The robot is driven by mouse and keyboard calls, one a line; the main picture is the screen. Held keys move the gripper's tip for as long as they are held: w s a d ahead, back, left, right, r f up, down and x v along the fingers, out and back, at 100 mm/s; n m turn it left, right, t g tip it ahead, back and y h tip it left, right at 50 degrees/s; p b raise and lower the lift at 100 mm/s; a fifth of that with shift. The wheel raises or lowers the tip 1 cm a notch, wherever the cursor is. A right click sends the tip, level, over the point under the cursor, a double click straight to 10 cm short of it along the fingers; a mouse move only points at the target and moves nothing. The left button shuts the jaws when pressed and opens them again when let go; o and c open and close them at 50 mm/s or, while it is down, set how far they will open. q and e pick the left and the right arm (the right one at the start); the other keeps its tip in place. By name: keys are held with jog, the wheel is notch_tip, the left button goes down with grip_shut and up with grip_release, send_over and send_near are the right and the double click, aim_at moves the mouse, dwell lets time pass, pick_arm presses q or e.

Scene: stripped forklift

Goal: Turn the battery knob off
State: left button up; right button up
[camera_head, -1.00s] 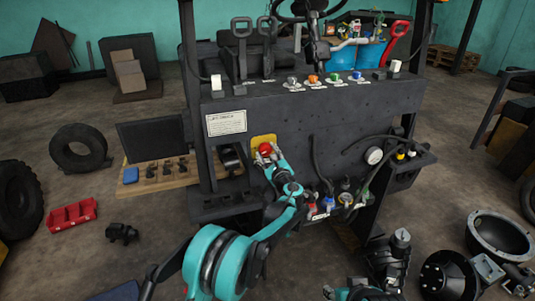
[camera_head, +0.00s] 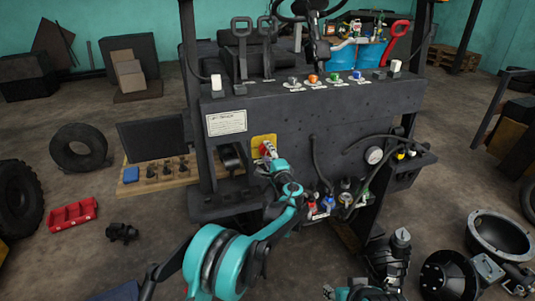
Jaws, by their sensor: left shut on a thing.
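The battery knob (camera_head: 264,147) is red and sits on a yellow plate (camera_head: 256,140) on the dark front panel of the stripped forklift (camera_head: 290,125). My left gripper (camera_head: 267,151) is at the knob, its fingers shut on it and hiding much of it. Only a small part of the red shows between and beside the fingers. The knob's exact angle is too small to tell. My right gripper (camera_head: 333,293) is low at the bottom edge, away from the panel, and mostly cut off.
A white label (camera_head: 226,122) is on the panel left of the knob. Hoses, a round gauge (camera_head: 374,155) and coloured connectors (camera_head: 328,202) are to the right. Levers and small knobs line the ledge above.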

pick_arm(q)
jog(key=shift+n, duration=1.4)
jog(key=o, duration=1.2)
jog(key=shift+c, duration=0.2)
jog(key=v, duration=1.2)
